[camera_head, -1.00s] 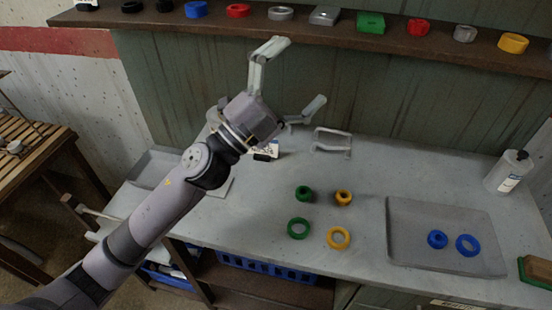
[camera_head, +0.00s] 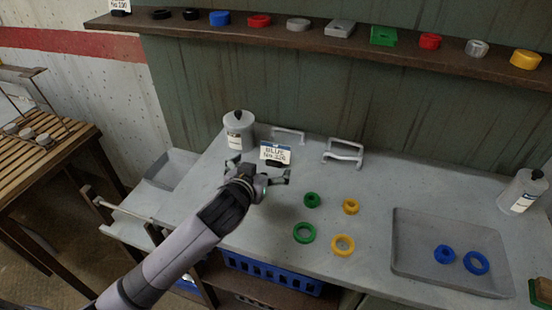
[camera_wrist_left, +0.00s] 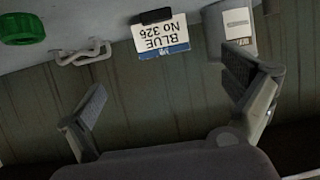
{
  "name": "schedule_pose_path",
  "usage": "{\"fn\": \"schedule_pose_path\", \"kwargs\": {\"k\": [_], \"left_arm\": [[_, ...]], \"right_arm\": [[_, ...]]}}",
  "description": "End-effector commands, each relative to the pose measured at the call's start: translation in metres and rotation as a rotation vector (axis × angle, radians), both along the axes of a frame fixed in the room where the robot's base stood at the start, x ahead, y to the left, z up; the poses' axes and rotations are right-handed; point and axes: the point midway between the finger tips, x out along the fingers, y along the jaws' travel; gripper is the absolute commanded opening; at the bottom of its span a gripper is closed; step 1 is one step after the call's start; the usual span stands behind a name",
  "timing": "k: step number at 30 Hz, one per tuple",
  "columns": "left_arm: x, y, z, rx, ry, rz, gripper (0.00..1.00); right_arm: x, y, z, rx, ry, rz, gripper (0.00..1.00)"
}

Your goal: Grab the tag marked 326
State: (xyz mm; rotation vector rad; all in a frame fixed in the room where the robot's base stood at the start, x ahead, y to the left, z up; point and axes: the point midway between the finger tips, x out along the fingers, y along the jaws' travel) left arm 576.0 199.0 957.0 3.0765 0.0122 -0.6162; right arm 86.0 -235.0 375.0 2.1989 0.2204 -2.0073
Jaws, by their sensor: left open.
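The tag (camera_head: 275,153) is a white card with a blue strip, reading "BLUE No 326", standing in a small black holder at the back of the grey bench. In the left wrist view the tag (camera_wrist_left: 161,37) appears upside down, its black base (camera_wrist_left: 151,16) at the top. My right gripper is not in view.
A grey bottle (camera_head: 238,133) stands just left of the tag, and a metal handle-like bracket (camera_head: 344,153) stands to its right. Green and yellow rings lie on the bench. A grey tray (camera_head: 420,262) holds two blue rings. A shelf (camera_head: 330,42) with several items runs above.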

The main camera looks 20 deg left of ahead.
Motion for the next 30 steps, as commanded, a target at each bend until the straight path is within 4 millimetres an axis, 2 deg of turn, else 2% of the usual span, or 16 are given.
{"fn": "schedule_pose_path", "kwargs": {"k": [6,12,22,30], "left_arm": [[0.038,0.0,-0.014,0.002,-0.001,0.0,0.98],[0.066,0.0,-0.026,0.002,-0.001,-0.001,0.98],[0.085,0.001,-0.031,0.003,-0.003,-0.001,0.98],[0.116,0.004,-0.043,0.001,-0.002,-0.002,0.98]], "right_arm": [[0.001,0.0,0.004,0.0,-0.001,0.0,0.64],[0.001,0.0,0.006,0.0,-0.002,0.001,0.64],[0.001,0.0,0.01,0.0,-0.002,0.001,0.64],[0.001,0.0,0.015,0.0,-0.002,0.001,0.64]]}}
